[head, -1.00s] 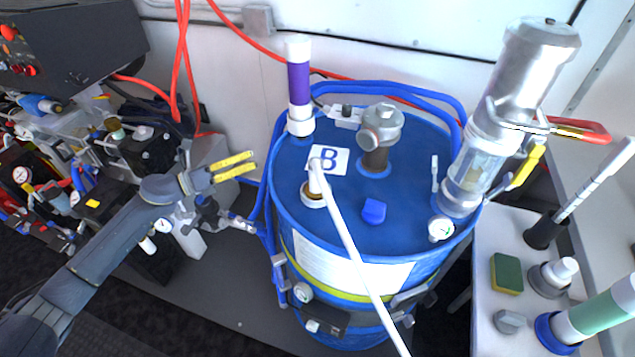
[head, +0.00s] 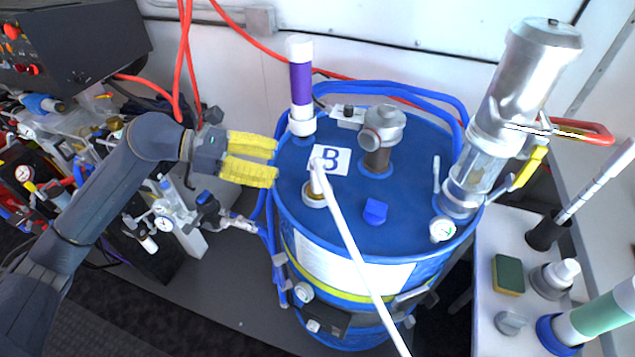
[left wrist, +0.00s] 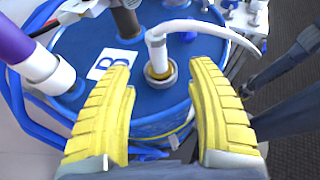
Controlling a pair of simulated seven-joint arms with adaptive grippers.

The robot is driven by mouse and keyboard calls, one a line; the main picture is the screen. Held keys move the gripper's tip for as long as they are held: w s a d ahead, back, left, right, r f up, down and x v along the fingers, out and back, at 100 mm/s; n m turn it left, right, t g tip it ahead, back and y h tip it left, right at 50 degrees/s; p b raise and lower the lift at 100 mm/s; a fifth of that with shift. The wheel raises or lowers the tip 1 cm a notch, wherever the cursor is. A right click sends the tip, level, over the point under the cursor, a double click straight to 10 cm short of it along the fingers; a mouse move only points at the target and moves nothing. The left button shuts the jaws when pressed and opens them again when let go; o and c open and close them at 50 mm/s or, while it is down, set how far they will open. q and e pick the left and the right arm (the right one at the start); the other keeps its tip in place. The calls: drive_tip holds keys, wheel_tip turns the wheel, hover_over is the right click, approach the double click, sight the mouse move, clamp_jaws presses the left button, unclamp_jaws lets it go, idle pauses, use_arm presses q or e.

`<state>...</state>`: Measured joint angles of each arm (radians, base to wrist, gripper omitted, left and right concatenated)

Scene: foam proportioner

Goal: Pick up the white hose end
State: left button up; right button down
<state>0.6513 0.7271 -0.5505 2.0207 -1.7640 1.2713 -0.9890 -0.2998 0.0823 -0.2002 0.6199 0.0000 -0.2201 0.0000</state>
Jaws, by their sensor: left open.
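The white hose end (head: 317,179) stands upright in a brass and white fitting on top of the blue drum (head: 334,214). Its white hose runs from there down to the front right. My left gripper (head: 278,162), with yellow ribbed fingers, is open and empty at the left rim of the drum, to the left of the hose end and apart from it. In the left wrist view the hose end (left wrist: 157,52) shows beyond and between the two open fingers (left wrist: 160,107). My right gripper is not in view.
A purple and white tube (head: 300,85), a metal cap fitting (head: 381,128) and a tall clear-and-metal cylinder (head: 505,110) rise from the drum. A blue cap (head: 375,211) and a label B (head: 330,159) are on the lid. A white side table (head: 487,285) holds a sponge (head: 508,274).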

sight(317, 169)
use_arm(q)
drive_tip(key=shift+w+r+x, duration=0.1)
drive_tip(key=shift+w+x, duration=0.05)
drive_tip(key=shift+x, duration=2.6)
drive_tip(key=shift+w+r+x, duration=0.15)
drive_tip(key=shift+x, duration=2.65)
clamp_jaws()
